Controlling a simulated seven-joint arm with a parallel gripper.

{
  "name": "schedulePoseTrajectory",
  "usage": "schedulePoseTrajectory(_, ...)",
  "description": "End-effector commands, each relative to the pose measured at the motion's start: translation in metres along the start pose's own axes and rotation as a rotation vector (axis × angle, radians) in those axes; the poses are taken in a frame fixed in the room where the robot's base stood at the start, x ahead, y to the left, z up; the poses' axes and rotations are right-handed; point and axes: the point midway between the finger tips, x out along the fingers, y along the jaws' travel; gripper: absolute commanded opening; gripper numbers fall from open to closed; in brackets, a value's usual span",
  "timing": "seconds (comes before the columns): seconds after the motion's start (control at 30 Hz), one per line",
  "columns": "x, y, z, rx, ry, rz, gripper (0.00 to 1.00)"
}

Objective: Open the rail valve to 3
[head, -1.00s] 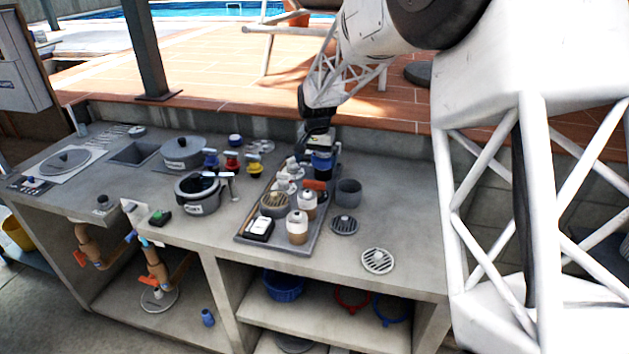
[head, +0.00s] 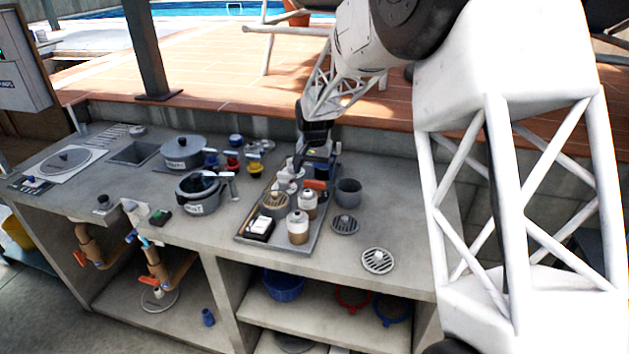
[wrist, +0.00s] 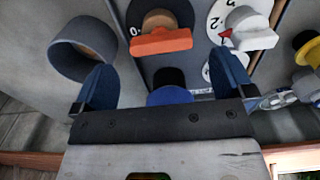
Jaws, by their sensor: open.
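My gripper (wrist: 164,84) is open, its two blue fingers spread apart with nothing gripped between them. In the head view it hangs low over the far end of a grey tray (head: 292,243). A valve with an orange bar handle (wrist: 161,41) on a dark dial marked 0 lies just beyond the fingertips; the handle also shows in the head view (head: 316,184). Beside it is a white numbered dial with a pale grey knob (wrist: 250,30) and red pointer. A blue, black-topped thing (wrist: 170,96) shows between the fingers, partly hidden. I cannot tell which valve is the rail valve.
A grey cup (wrist: 84,47) stands close to the left finger; it also shows in the head view (head: 348,191). White-and-brown bottles (head: 298,228) stand on the tray. A lidded pot (head: 183,152) and an open pot (head: 198,193) stand left. The counter's right front holds drain grates (head: 377,261).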

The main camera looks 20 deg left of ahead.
Motion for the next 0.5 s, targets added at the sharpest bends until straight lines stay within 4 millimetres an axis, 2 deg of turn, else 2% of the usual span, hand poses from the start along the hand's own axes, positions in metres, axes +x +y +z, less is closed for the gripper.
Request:
schedulePoseTrajectory(0.2, 0.026, 0.0, 0.0, 0.0, 0.0, 0.0, 1.0)
schedulePoseTrajectory(0.5, 0.041, 0.0, 0.0, 0.0, 0.001, 0.0, 1.0)
